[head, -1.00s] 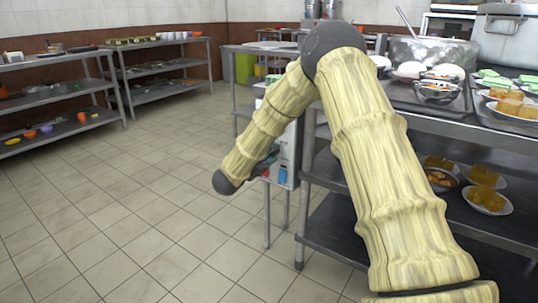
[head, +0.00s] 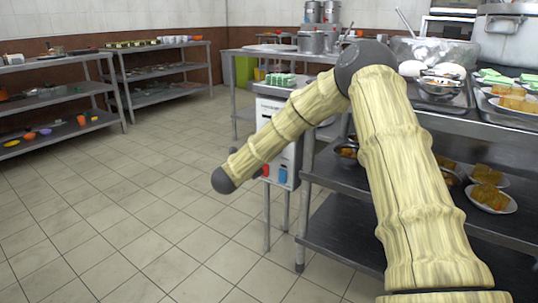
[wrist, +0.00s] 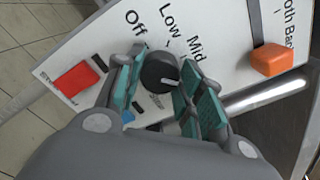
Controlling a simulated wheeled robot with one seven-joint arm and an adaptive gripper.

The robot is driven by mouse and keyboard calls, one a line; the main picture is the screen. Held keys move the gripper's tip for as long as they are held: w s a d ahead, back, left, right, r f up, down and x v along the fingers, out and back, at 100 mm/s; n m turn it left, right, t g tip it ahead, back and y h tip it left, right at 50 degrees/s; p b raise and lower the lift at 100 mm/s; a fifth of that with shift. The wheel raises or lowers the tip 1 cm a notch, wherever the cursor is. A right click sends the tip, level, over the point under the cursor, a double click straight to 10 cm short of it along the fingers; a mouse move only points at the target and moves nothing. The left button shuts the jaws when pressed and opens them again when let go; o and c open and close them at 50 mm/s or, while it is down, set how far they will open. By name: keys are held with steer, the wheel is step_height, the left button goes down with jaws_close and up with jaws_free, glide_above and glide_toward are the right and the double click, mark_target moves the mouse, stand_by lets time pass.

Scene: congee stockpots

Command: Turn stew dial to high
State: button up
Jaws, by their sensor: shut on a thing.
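The black round dial (wrist: 158,72) sits on a white control panel (wrist: 218,30) in the wrist view. The labels Off, Low and Mid show around it. A pale mark on the dial points to the lower right, toward the right finger; any label there is hidden. My gripper (wrist: 163,88) has its teal-padded fingers on either side of the dial and is shut on it. In the head view the white unit (head: 270,115) stands at the end of the steel counter; the dial and my fingers cannot be made out there behind my arm.
A red switch (wrist: 76,79) lies left of the dial and an orange one (wrist: 273,60) right of it. A metal bar (wrist: 265,97) runs close by. Shelves with plates of food (head: 490,197) stand at the right. The tiled floor (head: 130,220) at the left is clear.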

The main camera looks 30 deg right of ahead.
stand_by(0.4)
steer(key=o, duration=1)
steer(key=shift+o, duration=0.2)
steer(key=v, duration=1.2)
steer(key=shift+f, duration=0.15)
